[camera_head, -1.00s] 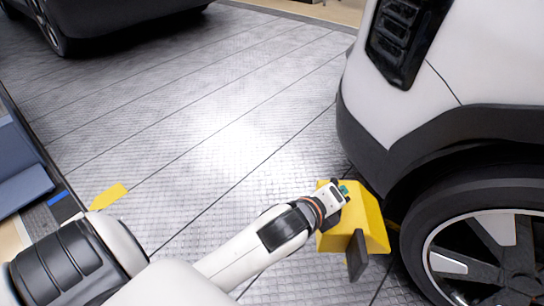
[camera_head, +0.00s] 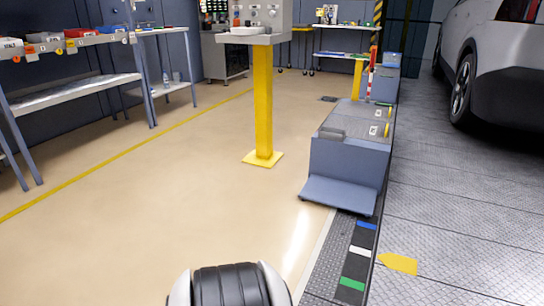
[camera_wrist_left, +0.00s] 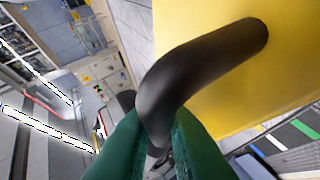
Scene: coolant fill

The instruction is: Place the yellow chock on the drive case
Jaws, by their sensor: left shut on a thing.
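In the left wrist view my left gripper (camera_wrist_left: 158,135), with green fingers, is shut on the black curved handle (camera_wrist_left: 205,62) of the yellow chock (camera_wrist_left: 268,85). The chock fills the upper right of that view. The chock and gripper do not show in the head view. The blue-grey case at the floor's edge (camera_head: 345,160), apparently the drive case, stands right of centre in the head view. It has a grey top and a low sloped plate at its front. My right gripper is in neither view.
A yellow post (camera_head: 263,100) carrying a grey panel stands left of the case. Workbenches (camera_head: 80,88) line the left. A white car (camera_head: 500,60) stands on the metal plates at right. A yellow floor marker (camera_head: 399,263) lies near the striped strip (camera_head: 355,262). The beige floor between is clear.

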